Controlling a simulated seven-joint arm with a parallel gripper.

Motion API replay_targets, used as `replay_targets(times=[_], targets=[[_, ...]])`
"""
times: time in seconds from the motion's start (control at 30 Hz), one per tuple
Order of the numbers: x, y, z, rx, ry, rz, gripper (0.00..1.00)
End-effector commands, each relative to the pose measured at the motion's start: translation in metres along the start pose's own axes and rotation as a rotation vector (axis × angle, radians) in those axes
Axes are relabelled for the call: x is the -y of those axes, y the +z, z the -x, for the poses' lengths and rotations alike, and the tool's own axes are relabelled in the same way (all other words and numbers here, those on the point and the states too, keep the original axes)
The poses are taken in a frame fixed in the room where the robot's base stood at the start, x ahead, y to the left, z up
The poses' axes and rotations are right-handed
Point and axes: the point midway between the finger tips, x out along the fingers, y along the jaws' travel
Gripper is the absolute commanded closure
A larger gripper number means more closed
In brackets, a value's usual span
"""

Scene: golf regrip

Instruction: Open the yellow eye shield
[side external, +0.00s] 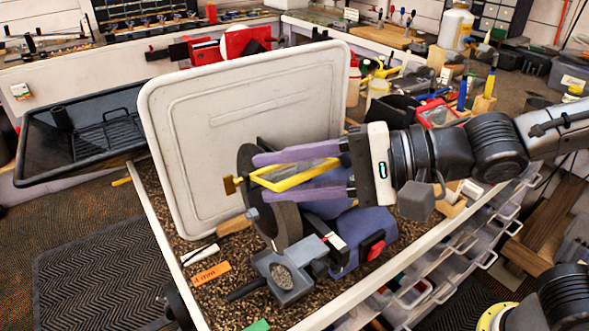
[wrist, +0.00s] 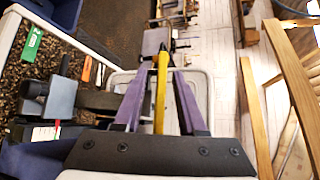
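The yellow eye shield (side external: 300,181) is a thin yellow frame on the bench grinder (side external: 362,238), beside the dark grinding wheel. My gripper (side external: 262,177) has two long purple fingers and reaches in from the right, with one finger above and one below the shield in the side view. In the wrist view the shield (wrist: 161,85) shows edge-on as a yellow strip between the fingers (wrist: 161,72), with a visible gap on each side. The gripper is open. Part of the shield is hidden behind the fingers, and contact cannot be made out.
A large pale panel (side external: 185,110) stands upright just behind the grinder. A grey tool rest (side external: 283,277) juts out in front, over the speckled bench top. An orange tag (side external: 211,273) lies front left. A black tray (side external: 90,125) is at far left.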

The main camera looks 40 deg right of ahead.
Motion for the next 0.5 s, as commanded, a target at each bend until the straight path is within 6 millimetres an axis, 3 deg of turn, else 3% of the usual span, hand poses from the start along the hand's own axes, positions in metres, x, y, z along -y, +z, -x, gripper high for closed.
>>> replay_targets(times=[0.5], targets=[[0.001,0.0,0.063,0.001,-0.002,0.0,0.6]])
